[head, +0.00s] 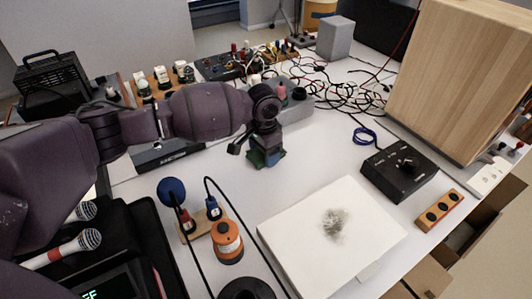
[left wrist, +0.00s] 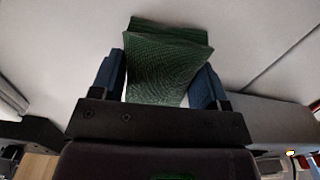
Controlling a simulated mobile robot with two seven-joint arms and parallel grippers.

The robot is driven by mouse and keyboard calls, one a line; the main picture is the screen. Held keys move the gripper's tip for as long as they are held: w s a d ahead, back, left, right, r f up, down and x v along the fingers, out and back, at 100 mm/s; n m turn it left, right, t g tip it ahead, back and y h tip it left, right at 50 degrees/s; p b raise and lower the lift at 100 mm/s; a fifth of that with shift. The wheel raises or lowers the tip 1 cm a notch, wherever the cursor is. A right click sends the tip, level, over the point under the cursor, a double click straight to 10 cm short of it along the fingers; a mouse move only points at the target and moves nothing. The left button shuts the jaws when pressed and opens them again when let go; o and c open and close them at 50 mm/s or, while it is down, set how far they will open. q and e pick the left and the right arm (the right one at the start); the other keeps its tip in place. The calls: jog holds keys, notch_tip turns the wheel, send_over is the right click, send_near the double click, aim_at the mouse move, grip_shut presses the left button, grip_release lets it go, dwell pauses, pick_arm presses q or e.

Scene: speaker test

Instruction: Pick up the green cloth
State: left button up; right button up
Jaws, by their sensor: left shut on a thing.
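The green cloth (left wrist: 165,60) shows in the left wrist view as a folded, textured dark green piece between the two blue fingers of my left gripper (left wrist: 163,85). My left gripper is shut on it. In the head view my left gripper (head: 266,152) points down over the white table, and a little of the green cloth (head: 262,160) shows at its fingertips. Most of the cloth is hidden by the gripper there. I cannot tell whether the cloth touches the table. My right gripper is not in view.
A white board (head: 300,235) with a grey tuft (head: 335,222) lies front right. An orange-topped round weight (head: 227,240) and cables stand front left. A black control box (head: 399,172) and a large wooden cabinet (head: 455,80) are at the right. Tangled wires (head: 345,98) lie behind. The white table (head: 315,150) is bare right of the gripper.

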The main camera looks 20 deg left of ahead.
pick_arm(q)
jog(key=shift+r, duration=0.1)
notch_tip(320, 180, up, 20)
jog(key=p, duration=0.5)
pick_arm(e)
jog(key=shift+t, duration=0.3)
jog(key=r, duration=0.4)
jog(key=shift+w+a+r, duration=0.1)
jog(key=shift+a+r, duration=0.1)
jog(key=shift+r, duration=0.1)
